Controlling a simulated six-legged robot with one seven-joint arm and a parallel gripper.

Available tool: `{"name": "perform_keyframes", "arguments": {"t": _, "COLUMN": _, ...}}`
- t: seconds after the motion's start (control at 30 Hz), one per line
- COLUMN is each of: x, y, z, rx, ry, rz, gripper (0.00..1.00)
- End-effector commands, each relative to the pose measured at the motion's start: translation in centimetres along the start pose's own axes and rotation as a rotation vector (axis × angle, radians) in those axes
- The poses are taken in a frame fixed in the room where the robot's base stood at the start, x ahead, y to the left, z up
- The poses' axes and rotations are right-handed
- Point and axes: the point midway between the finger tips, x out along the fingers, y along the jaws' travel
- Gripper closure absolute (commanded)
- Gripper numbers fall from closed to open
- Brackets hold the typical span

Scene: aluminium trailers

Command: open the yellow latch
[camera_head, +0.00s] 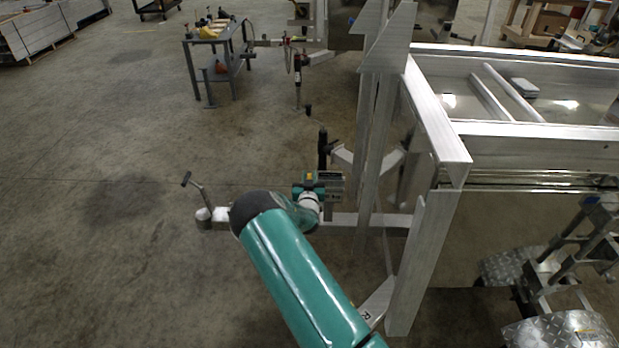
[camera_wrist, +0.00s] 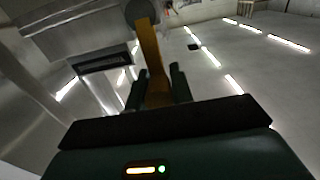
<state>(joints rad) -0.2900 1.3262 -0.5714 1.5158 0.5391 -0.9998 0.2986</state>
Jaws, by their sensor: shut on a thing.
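The yellow latch (camera_wrist: 151,55) is a narrow yellow-orange bar in the middle of the wrist view. Its upper end meets a round dark part, and its lower part runs down between the two dark fingers of my gripper (camera_wrist: 158,76). My gripper is shut on the latch, one finger on each side. In the head view my gripper (camera_head: 322,186) is small, at the end of my teal arm, by the front of the aluminium trailer. My arm and wrist hide much of the latch there.
The trailer's coupling bar (camera_head: 368,220) runs beside my gripper, with upright posts (camera_head: 372,150) to its right. A trailer frame (camera_head: 436,118) stands at right, wheel fenders (camera_head: 550,335) below. A grey workbench (camera_head: 215,60) stands behind. The floor at left (camera_head: 90,200) is clear.

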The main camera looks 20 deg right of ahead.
Motion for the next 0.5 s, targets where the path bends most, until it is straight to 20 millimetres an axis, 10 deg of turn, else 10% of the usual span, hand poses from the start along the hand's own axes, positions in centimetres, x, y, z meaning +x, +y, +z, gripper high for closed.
{"name": "perform_keyframes", "arguments": {"t": 0.5, "x": -0.1, "y": -1.9, "z": 0.3, "rx": -0.273, "ry": 0.000, "rz": -0.001, "gripper": 1.00}}
